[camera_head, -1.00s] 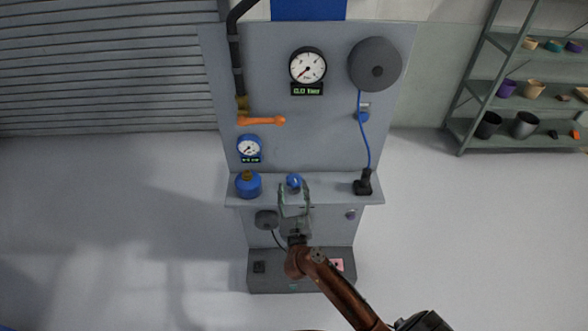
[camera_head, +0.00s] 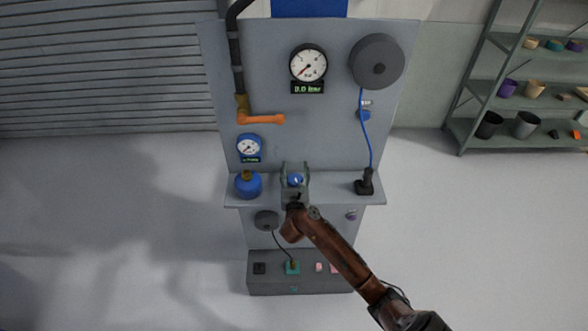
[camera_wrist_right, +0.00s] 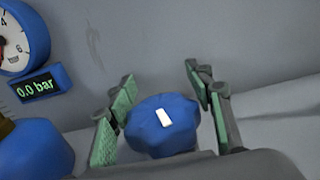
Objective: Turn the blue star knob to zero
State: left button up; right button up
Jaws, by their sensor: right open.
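The blue star knob (camera_head: 295,180) sits at the middle of the panel's narrow shelf. It shows large in the right wrist view (camera_wrist_right: 163,125), with a white mark on its face, tilted slightly from upright. My right gripper (camera_head: 295,170) is open, with one green-padded finger on each side of the knob. In the right wrist view the gripper (camera_wrist_right: 162,95) has a gap between the right finger and the knob; the left finger is close to the knob, and I cannot tell if it touches. My left gripper is not in view.
A small blue gauge (camera_head: 249,148) reads 0.0 bar in the wrist view (camera_wrist_right: 38,88). A larger gauge (camera_head: 308,65) is above. A blue valve body (camera_head: 248,185) stands left of the knob, a black joystick (camera_head: 365,183) right. An orange lever (camera_head: 262,119) is above left.

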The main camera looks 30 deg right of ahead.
jog(key=shift+w+d, duration=0.1)
jog(key=shift+w, duration=0.05)
jog(key=shift+c, duration=0.7)
jog(key=shift+f, duration=0.1)
jog(key=c, duration=0.9)
jog(key=shift+c, duration=0.7)
